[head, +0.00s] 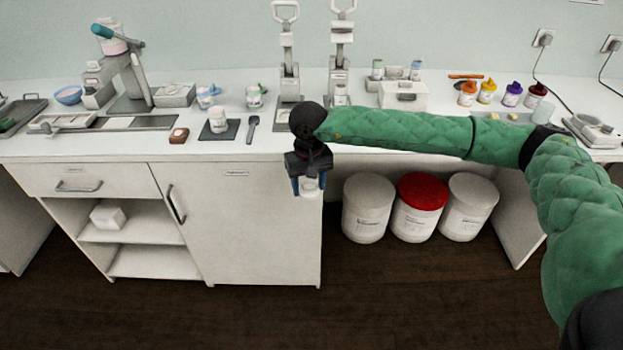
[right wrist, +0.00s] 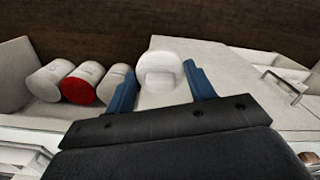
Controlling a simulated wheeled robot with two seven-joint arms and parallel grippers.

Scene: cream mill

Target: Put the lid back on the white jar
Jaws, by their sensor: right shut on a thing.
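My right gripper (head: 309,188) hangs in front of the counter's edge, below the counter top. Its blue fingers are shut on a small round white piece, which looks like the white lid (head: 309,184); in the right wrist view the lid (right wrist: 158,58) shows as a white disc with a squarish grip between the fingers. A white jar (head: 218,119) with a label stands upright on a dark square mat (head: 233,131), left of the gripper and apart from it. Its rim is too small to make out clearly. My left gripper is out of view.
A spoon (head: 252,129) and a brown block (head: 179,135) flank the mat. Jars with blue (head: 205,97) and green (head: 254,97) marks stand behind. Two upright presses (head: 288,80) (head: 339,75) rise at the back. Large tubs (head: 368,208) stand under the counter.

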